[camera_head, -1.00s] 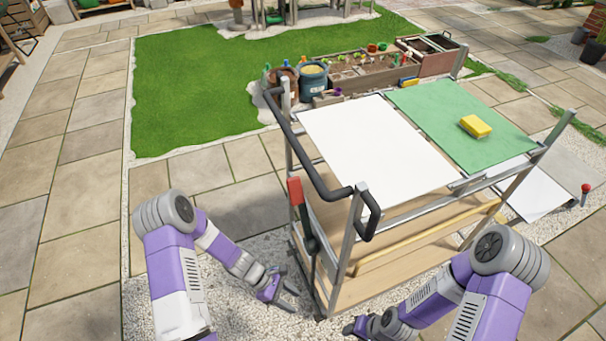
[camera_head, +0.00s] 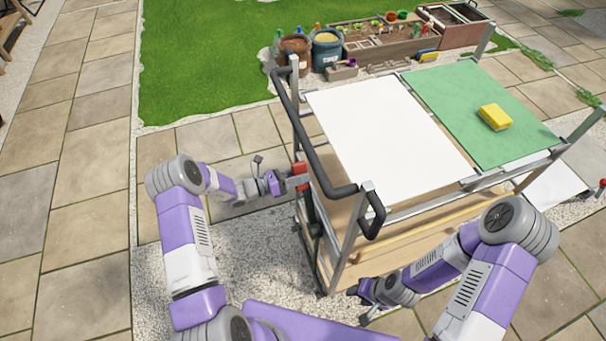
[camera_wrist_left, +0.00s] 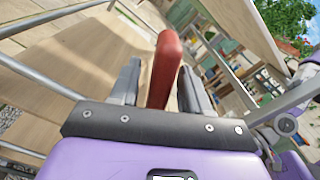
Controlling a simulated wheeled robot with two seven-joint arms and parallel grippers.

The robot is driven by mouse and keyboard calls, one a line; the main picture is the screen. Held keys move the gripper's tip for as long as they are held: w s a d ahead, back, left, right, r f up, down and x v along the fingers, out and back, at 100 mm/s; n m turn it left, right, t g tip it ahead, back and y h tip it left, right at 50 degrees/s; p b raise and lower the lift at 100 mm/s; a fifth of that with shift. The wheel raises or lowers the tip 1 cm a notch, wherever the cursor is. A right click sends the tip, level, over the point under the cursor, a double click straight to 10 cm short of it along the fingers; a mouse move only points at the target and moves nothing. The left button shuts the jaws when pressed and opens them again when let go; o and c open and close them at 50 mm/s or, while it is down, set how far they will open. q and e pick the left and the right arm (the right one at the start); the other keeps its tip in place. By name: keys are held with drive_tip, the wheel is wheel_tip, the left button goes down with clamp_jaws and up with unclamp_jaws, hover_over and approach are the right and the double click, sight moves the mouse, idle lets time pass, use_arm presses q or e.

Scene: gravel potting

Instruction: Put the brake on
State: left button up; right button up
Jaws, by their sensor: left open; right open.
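The cart (camera_head: 352,190) has a brake lever with a red grip (camera_head: 299,171) on a dark arm (camera_head: 311,212), standing near upright at its left front side. My left gripper (camera_head: 290,182) is at the red grip. In the left wrist view, the red grip (camera_wrist_left: 165,62) stands between the two open fingers of my left gripper (camera_wrist_left: 158,82), with a gap visible on the right side. My right gripper (camera_head: 366,302) is open and low by the cart's front right, away from the lever; its fingers are small in view.
The cart's black push handle (camera_head: 322,170) curves close above and beside the lever. The cart top holds a white panel (camera_head: 388,125), a green mat (camera_head: 465,100) and a yellow sponge (camera_head: 495,117). Gravel and paving (camera_head: 90,200) to the left are clear.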

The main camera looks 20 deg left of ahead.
use_arm(q)
drive_tip(key=shift+w+d, duration=0.3)
drive_tip(key=shift+d, duration=0.25)
clamp_jaws()
